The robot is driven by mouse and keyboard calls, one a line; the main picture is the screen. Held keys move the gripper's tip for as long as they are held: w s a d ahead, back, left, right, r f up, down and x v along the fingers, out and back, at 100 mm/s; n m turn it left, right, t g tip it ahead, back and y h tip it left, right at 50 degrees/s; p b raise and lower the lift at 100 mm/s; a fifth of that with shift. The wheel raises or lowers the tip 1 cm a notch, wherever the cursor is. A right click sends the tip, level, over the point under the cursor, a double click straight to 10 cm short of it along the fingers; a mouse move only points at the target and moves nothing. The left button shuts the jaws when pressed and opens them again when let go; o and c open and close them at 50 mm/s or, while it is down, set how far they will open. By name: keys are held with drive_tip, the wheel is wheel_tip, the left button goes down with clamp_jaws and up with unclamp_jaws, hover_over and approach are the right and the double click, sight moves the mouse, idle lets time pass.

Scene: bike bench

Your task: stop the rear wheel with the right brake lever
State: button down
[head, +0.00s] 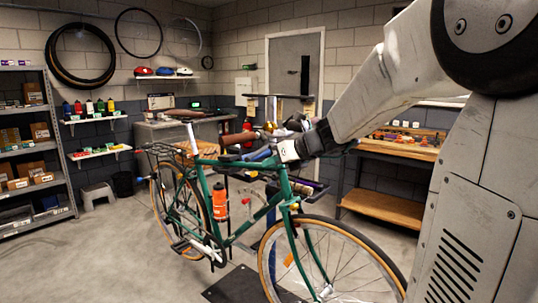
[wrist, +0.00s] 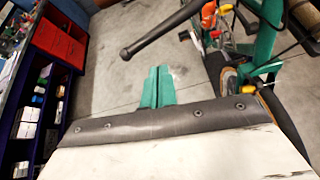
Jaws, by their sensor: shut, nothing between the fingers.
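The green bicycle (head: 232,235) stands in the middle of the head view. Its rear wheel (head: 180,205) is at the left, partly behind the frame; I cannot tell if it is turning. The handlebar area is partly hidden by my arm; a brown grip (head: 236,139) shows there. In the wrist view a dark rod with a rounded end (wrist: 165,30), which looks like a brake lever, crosses beyond my fingers. My gripper (wrist: 157,88) has its teal fingers together, empty, below the rod in the picture and apparently apart from it.
An orange bottle (head: 219,201) sits on the frame. The front wheel (head: 325,262) is near my body. A wooden bench (head: 385,207) stands at the right, shelves (head: 30,150) at the left. In the wrist view a red-fronted cabinet (wrist: 60,40) is at the left.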

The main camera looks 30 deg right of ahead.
drive_tip(key=v, duration=0.9)
drive_tip(key=shift+d+r, duration=0.2)
drive_tip(key=shift+r, duration=0.1)
drive_tip(key=s+a+f+n+g+h, duration=0.1)
drive_tip(key=s+a+f+n+g, duration=0.2)
drive_tip(key=s+a+n, duration=0.3)
drive_tip(key=s+a+f+n+g+h, duration=0.1)
drive_tip(key=s+a+f+n+g, duration=0.2)
drive_tip(key=s+a+f+n, duration=0.3)
drive_tip(key=s+a+f+n+g+h, duration=0.2)
drive_tip(key=s+a+f+n+g, duration=0.2)
drive_tip(key=s+n, duration=0.8)
drive_tip(key=a+f+n, duration=0.1)
drive_tip(key=a+n, duration=0.1)
drive_tip(key=n, duration=0.8)
drive_tip(key=shift+f, duration=0.2)
